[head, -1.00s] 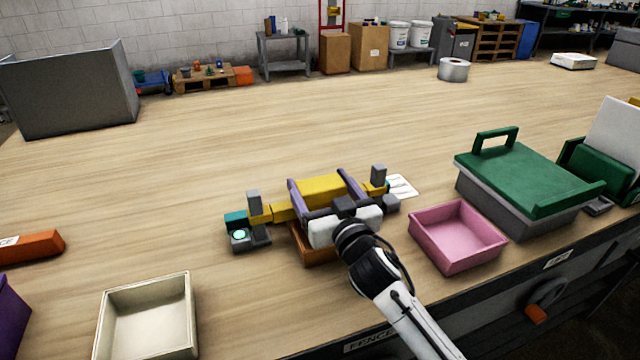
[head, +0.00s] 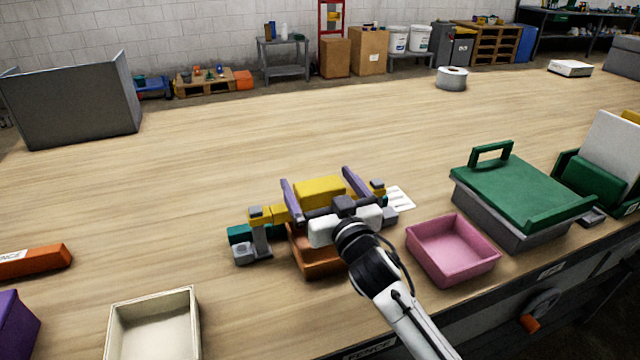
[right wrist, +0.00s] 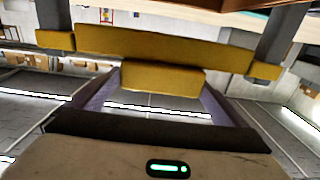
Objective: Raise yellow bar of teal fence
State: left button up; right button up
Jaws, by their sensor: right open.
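The teal fence (head: 240,234) stands on the bench in the middle of the head view. Its yellow bar (head: 320,190) spans two grey posts (head: 260,240) and sits near their tops. My right gripper (head: 322,190) is open, with its lavender fingers on either side of the bar's wide middle part. The right wrist view also shows the bar (right wrist: 165,48) across both posts, with the fingers spread below it. I cannot tell whether the fingers touch the bar. The gripper body hides part of the fence's right side. My left gripper is out of view.
An orange-brown tray (head: 305,252) lies beneath the gripper. A pink tray (head: 468,276) and a green-lidded grey box (head: 505,210) stand to the right. A cream tray (head: 112,330) is front left.

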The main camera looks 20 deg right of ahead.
pick_arm(q)
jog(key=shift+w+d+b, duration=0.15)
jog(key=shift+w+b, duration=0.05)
jog(key=shift+b, duration=0.1)
pick_arm(e)
jog(key=s, duration=1)
jog(key=shift+s+d, duration=0.15)
jog(key=shift+d, duration=0.05)
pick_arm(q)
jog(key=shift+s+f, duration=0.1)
